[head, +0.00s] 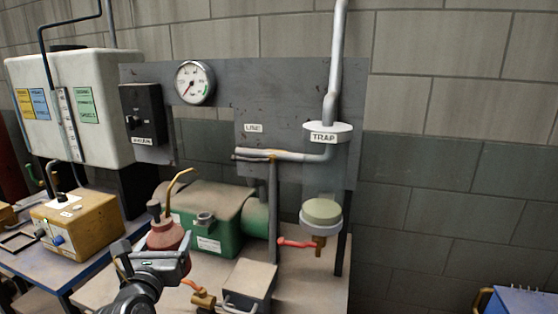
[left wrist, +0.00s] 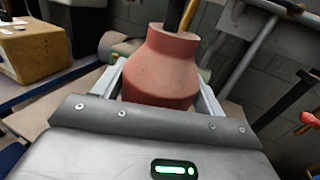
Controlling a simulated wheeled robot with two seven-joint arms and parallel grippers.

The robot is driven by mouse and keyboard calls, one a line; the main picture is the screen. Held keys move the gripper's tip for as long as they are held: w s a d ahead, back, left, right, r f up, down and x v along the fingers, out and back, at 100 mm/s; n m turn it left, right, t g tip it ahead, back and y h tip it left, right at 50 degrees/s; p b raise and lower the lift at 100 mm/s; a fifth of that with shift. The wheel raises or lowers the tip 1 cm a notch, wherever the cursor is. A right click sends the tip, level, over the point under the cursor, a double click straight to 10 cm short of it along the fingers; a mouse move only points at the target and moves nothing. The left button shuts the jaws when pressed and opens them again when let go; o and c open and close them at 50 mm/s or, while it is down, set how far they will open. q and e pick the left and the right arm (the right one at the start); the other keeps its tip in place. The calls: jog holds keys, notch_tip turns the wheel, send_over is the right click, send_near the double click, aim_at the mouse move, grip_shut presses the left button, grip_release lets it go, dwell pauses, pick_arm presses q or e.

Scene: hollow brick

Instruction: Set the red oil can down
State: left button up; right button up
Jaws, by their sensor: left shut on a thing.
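The red oil can (head: 166,235) has a thin curved brass spout rising up and to the right. My left gripper (head: 162,262) is shut on it, with a finger on each side of its body. In the left wrist view the can (left wrist: 162,68) stands between the two fingers (left wrist: 160,90), its neck upward and slightly tilted in the picture. Its base is hidden behind the gripper, so I cannot tell whether it touches the bench. In the head view it is in front of the green machine (head: 215,222). My right gripper is not in view.
A pale bench top (head: 312,290) has some bare room at the front right. A grey box (head: 250,284) and a brass valve (head: 204,299) stand right of the can. A trap with a red-handled valve (head: 296,243) hangs further right. A yellow box (head: 76,222) sits on the blue table at left.

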pick_arm(q)
jog(key=d, duration=0.1)
jog(key=d+h, duration=0.1)
jog(key=shift+s+d+f+m, duration=0.2)
jog(key=shift+s+d+m, duration=0.1)
jog(key=shift+m, duration=0.1)
jog(key=shift+a+f, duration=0.1)
jog(key=shift+f, duration=0.1)
dwell(0.5)
